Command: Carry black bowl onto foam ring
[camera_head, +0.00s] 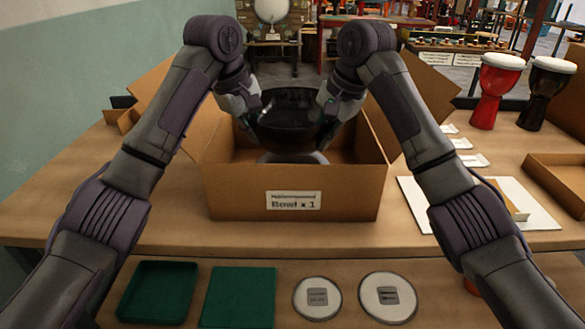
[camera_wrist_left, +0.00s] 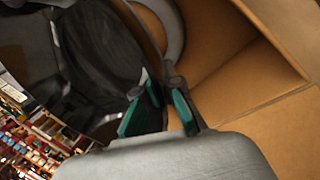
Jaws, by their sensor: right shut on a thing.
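The black bowl (camera_head: 287,117) is upright between my two grippers, above the open cardboard box. The pale foam ring (camera_head: 293,158) shows in part inside the box, below the bowl; it also shows as a grey arc in the left wrist view (camera_wrist_left: 171,25). My left gripper (camera_head: 255,117) is at the bowl's left side. In the left wrist view its teal fingers (camera_wrist_left: 163,108) are at the bowl's dark wall (camera_wrist_left: 98,50); how they close on it is unclear. My right gripper (camera_head: 326,119) is shut on the bowl's right side. The ring's far part is hidden by the bowl.
The cardboard box (camera_head: 238,192) has raised flaps and a bowl label. Green trays (camera_head: 158,291) and white discs (camera_head: 317,298) lie in front. Red and black goblet drums (camera_head: 497,85) stand at the right, near a white board (camera_head: 520,205) and another box (camera_head: 562,178).

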